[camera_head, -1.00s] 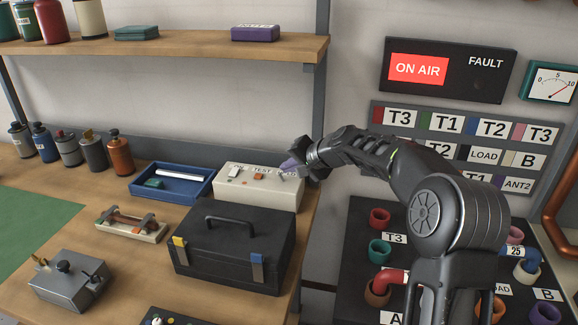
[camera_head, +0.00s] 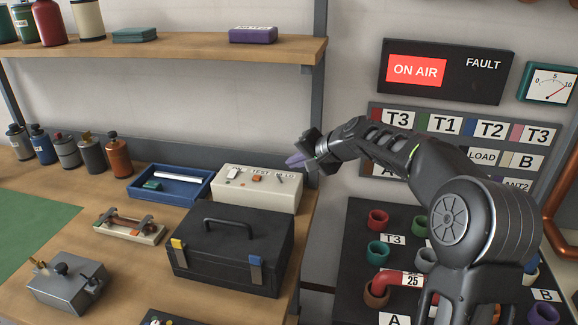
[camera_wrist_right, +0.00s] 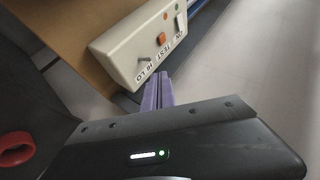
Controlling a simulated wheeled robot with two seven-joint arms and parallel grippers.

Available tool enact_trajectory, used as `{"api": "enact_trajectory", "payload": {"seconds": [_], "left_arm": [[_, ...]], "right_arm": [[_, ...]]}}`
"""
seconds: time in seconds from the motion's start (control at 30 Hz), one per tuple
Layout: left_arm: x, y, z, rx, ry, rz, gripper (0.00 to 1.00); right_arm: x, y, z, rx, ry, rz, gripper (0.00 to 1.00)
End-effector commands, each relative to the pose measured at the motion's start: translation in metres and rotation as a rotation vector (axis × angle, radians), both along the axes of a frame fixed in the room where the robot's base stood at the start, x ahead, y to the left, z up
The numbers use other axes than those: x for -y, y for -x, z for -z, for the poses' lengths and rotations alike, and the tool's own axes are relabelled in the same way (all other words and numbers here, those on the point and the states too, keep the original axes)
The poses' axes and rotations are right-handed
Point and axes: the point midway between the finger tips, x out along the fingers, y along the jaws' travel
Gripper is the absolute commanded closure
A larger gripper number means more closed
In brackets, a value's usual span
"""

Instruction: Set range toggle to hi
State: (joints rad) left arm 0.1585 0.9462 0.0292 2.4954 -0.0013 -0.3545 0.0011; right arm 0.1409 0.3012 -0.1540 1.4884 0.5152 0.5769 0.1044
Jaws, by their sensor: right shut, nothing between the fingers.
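A cream control box (camera_head: 258,196) stands on the bench behind the black toolbox. Its top carries a small range toggle (camera_head: 280,179) near the right end, an orange part and a pale switch. In the right wrist view the box (camera_wrist_right: 125,52) shows the labels ON, TEST, HI and LO, with the toggle (camera_wrist_right: 143,59) beside HI and LO. I cannot tell which way the toggle leans. My right gripper (camera_head: 292,160), with purple fingers, is shut and empty above and behind the box's right end. Its fingers (camera_wrist_right: 158,92) look apart from the box. My left gripper is out of view.
A black toolbox (camera_head: 230,250) with a handle stands in front of the box. A blue tray (camera_head: 170,185) is to the left. A shelf (camera_head: 160,55) hangs above.

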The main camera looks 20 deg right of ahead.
Motion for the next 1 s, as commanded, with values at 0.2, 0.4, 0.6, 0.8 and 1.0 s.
{"api": "enact_trajectory", "payload": {"seconds": [0.2, 0.4, 0.6, 0.8, 1.0], "left_arm": [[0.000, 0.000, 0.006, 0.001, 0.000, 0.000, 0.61], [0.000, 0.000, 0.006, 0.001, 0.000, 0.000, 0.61], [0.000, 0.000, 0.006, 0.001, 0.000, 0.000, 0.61], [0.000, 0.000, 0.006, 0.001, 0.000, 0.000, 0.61], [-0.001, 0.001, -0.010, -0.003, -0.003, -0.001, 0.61]], "right_arm": [[0.008, 0.024, -0.018, 0.001, 0.000, 0.000, 1.00], [0.009, 0.029, -0.023, -0.001, 0.001, -0.001, 1.00], [0.009, 0.029, -0.023, -0.001, 0.000, 0.000, 1.00], [0.009, 0.029, -0.023, -0.001, 0.001, 0.000, 1.00], [0.009, 0.029, -0.040, 0.000, 0.001, -0.001, 1.00]]}}
